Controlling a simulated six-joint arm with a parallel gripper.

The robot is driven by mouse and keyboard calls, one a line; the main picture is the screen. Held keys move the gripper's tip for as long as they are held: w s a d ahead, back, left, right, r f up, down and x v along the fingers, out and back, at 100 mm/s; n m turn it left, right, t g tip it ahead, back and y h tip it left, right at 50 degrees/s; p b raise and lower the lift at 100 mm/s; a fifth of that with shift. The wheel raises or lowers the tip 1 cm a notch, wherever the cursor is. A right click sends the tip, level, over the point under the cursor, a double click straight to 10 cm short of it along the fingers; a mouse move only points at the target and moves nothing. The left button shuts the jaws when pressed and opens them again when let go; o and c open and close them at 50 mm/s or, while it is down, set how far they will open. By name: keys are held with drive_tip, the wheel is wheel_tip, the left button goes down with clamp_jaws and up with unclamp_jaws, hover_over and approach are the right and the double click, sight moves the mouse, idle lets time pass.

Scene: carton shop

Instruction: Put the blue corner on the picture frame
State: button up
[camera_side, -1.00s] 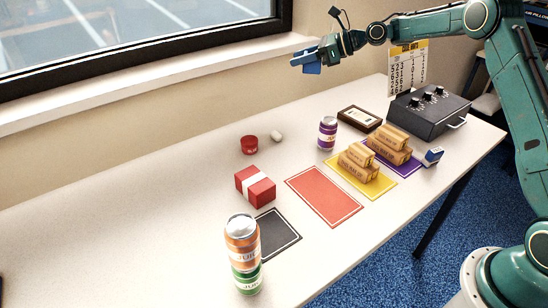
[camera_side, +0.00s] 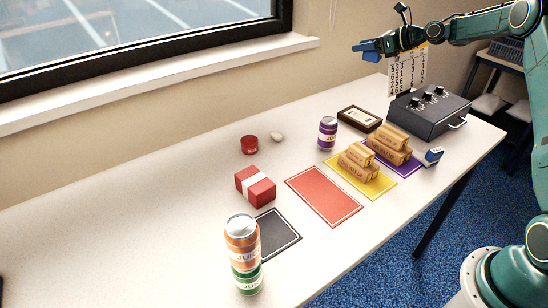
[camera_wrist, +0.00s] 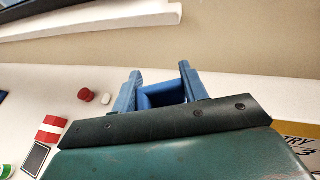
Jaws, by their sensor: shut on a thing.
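My gripper (camera_side: 374,46) is high above the back of the table, to the right of the window. In the wrist view my gripper (camera_wrist: 160,78) has two blue fingers, shut on the blue corner (camera_wrist: 162,97), which sits between them and is partly hidden by the wrist housing. In the side view the corner blends with the blue fingers. The picture frame (camera_side: 359,119), dark brown with a pale middle, lies flat at the back of the table, below my gripper and apart from it. The wrist view does not show it.
A purple can (camera_side: 327,133) stands left of the picture frame, and a black control box (camera_side: 428,113) is to its right. A red box (camera_side: 255,187) and stacked cans (camera_side: 243,255) are farther left. A calendar (camera_side: 407,70) hangs behind.

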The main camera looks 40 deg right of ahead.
wheel_tip(320, 180, down, 20)
drive_tip(key=shift+r, duration=0.1)
idle(1.0)
drive_tip(key=shift+f, duration=0.2)
drive_tip(key=o, duration=1.2)
drive_tip(key=shift+r, duration=0.15)
drive_tip(key=v, duration=1.2)
drive_tip(key=shift+a, duration=0.1)
